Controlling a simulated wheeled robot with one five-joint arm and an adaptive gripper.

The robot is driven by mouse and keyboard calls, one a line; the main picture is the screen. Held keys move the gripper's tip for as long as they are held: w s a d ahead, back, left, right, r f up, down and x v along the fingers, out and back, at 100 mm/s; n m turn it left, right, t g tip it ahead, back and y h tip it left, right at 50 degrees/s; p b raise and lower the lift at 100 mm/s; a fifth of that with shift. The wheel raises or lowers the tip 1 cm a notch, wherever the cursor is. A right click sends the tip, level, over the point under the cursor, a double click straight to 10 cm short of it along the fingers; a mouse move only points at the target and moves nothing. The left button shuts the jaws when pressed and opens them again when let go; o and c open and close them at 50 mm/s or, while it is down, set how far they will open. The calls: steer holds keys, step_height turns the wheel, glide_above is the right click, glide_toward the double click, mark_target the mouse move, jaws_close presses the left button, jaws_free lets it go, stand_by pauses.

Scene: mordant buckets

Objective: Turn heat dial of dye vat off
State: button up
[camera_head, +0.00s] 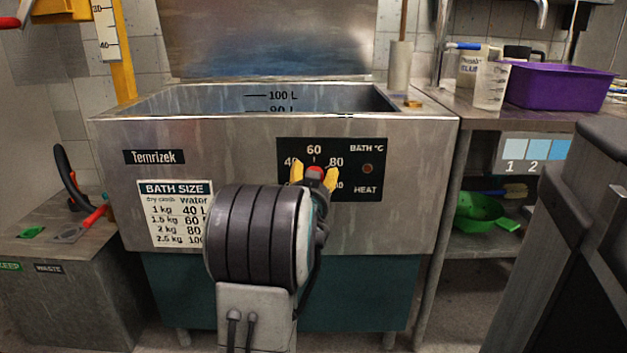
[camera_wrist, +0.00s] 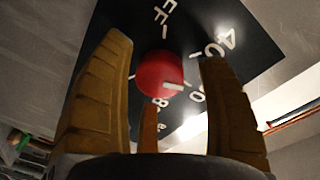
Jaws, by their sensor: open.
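The dye vat (camera_head: 225,135) is a steel tub with a raised lid, straight ahead in the head view. Its black heat panel (camera_head: 350,187) is on the front wall. The red heat dial (camera_head: 316,170) sits on the panel and also shows in the wrist view (camera_wrist: 157,72). Its white pointer mark is turned toward the 60 side, away from the OFF lettering. My gripper (camera_head: 315,176) is open in front of the dial, with yellow fingers either side of it. In the wrist view my gripper (camera_wrist: 166,52) frames the dial; finger contact cannot be told.
A small round lamp (camera_head: 367,168) is on the panel's right. A bath size chart (camera_head: 172,215) is on the vat front. At right, a shelf unit holds a purple tub (camera_head: 560,88), a jug (camera_head: 490,85) and a green bowl (camera_head: 478,212).

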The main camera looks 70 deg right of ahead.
steer(key=shift+c, duration=0.4)
steer(key=c, duration=1.1)
steer(key=shift+c, duration=0.2)
steer(key=shift+n, duration=0.3)
steer(key=shift+w+n+h, duration=0.1)
steer(key=shift+n+h, duration=0.2)
steer(key=shift+n, duration=2.4)
steer(key=o, duration=1.2)
